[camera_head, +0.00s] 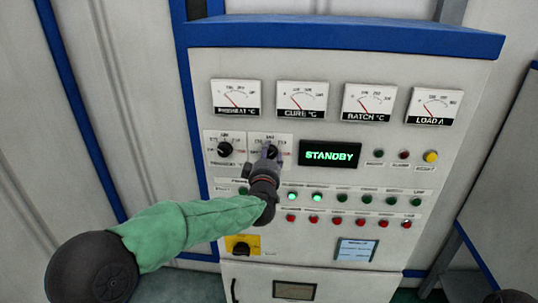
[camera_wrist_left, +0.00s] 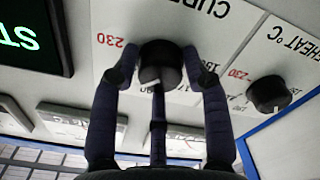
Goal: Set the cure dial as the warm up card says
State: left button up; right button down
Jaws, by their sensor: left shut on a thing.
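The cure dial (camera_wrist_left: 161,63) is a round black knob on a white plate marked "CURE", which appears upside down in the left wrist view. My left gripper (camera_head: 269,157) is shut on this dial, with one finger on each side of it. In the head view the gripper and wrist cover much of the dial. A red "230" shows beside the dial; other numbers are partly hidden by the fingers. A pale card (camera_head: 356,250) is low on the panel, with text too small to read; I cannot tell whether it is the warm up card. My right gripper is not in view.
The preheat dial (camera_head: 225,149) is close to the left of the cure dial. A green "STANDBY" display (camera_head: 330,153) is to its right. Rows of green and red buttons lie below, and several gauges above. A yellow-plated switch (camera_head: 241,247) sits lower left.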

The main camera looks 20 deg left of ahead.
pick_arm(q)
jog(key=shift+d+f, duration=0.1)
jog(key=shift+f, duration=0.15)
jog(key=o, duration=1)
jog(key=shift+o, duration=0.2)
jog(key=shift+r, duration=0.1)
jog(key=v, duration=1.2)
